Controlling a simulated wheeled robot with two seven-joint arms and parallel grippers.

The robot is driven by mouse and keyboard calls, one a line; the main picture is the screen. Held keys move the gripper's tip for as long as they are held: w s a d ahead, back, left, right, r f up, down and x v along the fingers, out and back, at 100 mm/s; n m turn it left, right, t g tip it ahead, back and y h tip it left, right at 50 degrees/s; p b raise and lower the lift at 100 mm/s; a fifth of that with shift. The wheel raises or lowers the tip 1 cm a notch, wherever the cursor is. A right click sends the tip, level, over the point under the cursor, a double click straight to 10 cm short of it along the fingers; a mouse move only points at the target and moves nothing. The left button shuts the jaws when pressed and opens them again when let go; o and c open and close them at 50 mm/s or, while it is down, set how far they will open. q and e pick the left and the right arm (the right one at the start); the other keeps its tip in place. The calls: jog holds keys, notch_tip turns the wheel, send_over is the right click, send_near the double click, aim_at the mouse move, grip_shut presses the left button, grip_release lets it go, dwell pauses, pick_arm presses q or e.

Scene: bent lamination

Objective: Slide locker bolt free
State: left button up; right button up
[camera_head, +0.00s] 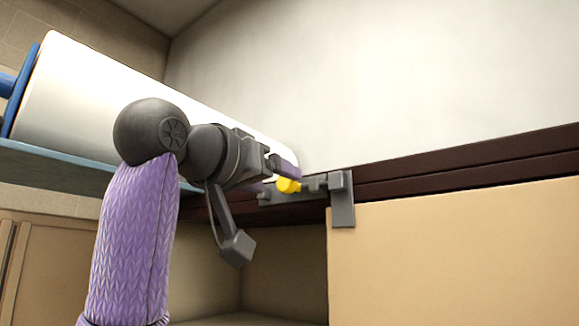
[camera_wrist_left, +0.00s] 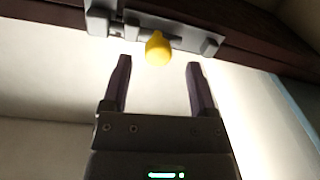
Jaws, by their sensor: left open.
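The locker bolt is a grey metal fitting (camera_head: 318,183) with a yellow knob (camera_head: 288,185), mounted on the dark red-brown edge above the tan locker door. A grey bracket (camera_head: 343,205) at its right end overlaps the door's top left corner. In the left wrist view the yellow knob (camera_wrist_left: 158,48) sits just beyond the fingertips and between their lines, with the grey bolt plate (camera_wrist_left: 185,32) behind it. My left gripper (camera_head: 276,178) is open, its purple fingers close to the knob, and it covers the plate's left part. My right gripper is not in view.
The tan locker door (camera_head: 450,250) is right of an open dark compartment (camera_head: 285,265). A large white roll (camera_head: 110,100) lies on a blue-edged shelf (camera_head: 60,160) at upper left, close behind my left arm. A pale wall (camera_head: 400,80) rises above.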

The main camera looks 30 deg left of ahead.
aim_at(283, 183)
pick_arm(q)
jog(key=w+p, duration=0.1)
jog(key=w, duration=0.3)
jog(key=shift+w+d, duration=0.15)
jog(key=shift+d, duration=0.05)
jog(key=shift+s+a, duration=0.1)
jog(key=shift+s, duration=0.15)
jog(key=shift+w+f, duration=0.1)
jog(key=shift+w, duration=0.05)
jog(key=c, duration=0.5)
grip_shut()
